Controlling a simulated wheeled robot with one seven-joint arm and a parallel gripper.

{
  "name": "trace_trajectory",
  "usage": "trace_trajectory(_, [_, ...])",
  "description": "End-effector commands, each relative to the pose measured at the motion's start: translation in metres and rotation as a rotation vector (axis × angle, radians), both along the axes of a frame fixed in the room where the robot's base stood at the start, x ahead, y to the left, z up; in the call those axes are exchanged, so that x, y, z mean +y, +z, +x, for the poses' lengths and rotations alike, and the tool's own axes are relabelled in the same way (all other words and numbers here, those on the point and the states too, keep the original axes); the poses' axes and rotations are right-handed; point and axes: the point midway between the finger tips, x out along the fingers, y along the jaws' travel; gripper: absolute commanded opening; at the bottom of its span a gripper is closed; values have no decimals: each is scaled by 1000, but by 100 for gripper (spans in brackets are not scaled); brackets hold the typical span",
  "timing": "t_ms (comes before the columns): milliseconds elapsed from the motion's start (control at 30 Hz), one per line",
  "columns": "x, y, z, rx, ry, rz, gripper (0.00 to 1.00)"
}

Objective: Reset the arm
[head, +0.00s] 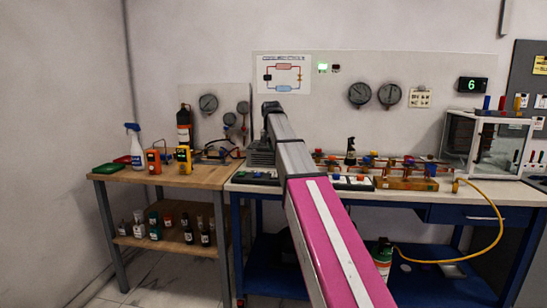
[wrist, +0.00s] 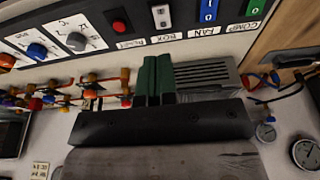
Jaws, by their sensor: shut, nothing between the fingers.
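My arm reaches up and forward across the middle of the head view, its pink and grey links ending near the wall above the bench. My gripper (wrist: 153,78) shows in the wrist view as two dark green fingers side by side, shut and empty. In the wrist view the fingertips lie near a control panel (wrist: 135,30) with knobs, a red button and labelled switches. I cannot tell whether they touch it. In the head view the fingers are hidden by the arm's end.
The bench (head: 400,197) carries a pipe rig (head: 405,170) with coloured valves and a clear-sided box (head: 485,143). Gauges (head: 360,94) hang on the wall. A yellow hose (head: 497,215) loops at right.

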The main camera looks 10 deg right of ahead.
Motion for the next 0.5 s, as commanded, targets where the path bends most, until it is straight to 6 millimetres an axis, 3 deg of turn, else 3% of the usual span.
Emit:
trace_trajectory(133, [2, 9, -5, 1, 0, 0, 0])
trace_trajectory(500, [2, 11, -6, 1, 0, 0, 0])
